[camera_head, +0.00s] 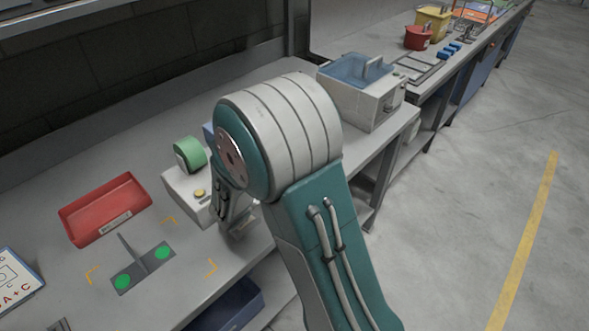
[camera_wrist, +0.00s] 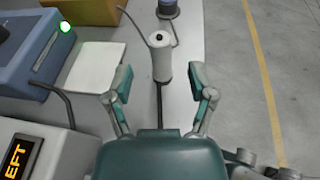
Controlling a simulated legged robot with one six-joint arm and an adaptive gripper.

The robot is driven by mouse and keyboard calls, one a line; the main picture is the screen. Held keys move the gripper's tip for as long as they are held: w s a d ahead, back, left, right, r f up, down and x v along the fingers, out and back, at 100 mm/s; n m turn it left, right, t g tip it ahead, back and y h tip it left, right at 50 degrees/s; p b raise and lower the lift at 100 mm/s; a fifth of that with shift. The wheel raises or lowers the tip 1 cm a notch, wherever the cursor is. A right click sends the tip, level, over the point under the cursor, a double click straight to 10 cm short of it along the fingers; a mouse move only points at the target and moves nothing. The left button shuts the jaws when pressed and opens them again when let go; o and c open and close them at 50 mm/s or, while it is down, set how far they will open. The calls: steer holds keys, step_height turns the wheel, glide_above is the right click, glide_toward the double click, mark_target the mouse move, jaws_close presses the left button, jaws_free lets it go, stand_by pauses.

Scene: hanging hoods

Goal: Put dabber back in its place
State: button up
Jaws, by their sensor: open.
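My gripper (camera_wrist: 163,85) is open, its two green-padded fingers spread wide and nothing held between them. A white upright cylinder (camera_wrist: 160,60) with a small dark hole in its top shows between and beyond the fingertips in the wrist view. A thin dark rod or cable runs from it toward my gripper. I cannot tell whether this cylinder is the dabber, and no other thing is clearly the dabber. In the head view my gripper (camera_head: 232,220) is low over the bench's front edge, partly hidden by my arm.
A red tray (camera_head: 88,206), a dark plate with green discs (camera_head: 135,281) and yellow corner marks lie on the bench. A white device with a green roll (camera_head: 190,152) stands beside my gripper. A blue box (camera_wrist: 35,40) and a lit-display box (camera_wrist: 45,150) are at left. Floor is clear right.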

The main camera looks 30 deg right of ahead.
steer(key=v, duration=0.6)
steer(key=s+d+r+m+g+y, duration=0.4)
steer(key=s+r+m+g, duration=0.15)
steer(key=s+m, duration=0.65)
steer(key=s+a+r+m+t+y, duration=0.4)
steer(key=s+a+r+m+y, duration=0.3)
steer(key=m, duration=0.4)
steer(key=shift+s+a+r+m+y, duration=0.3)
steer(key=shift+s+a+r+y, duration=0.15)
steer(key=shift+y, duration=0.45)
steer(key=shift+f, duration=0.1)
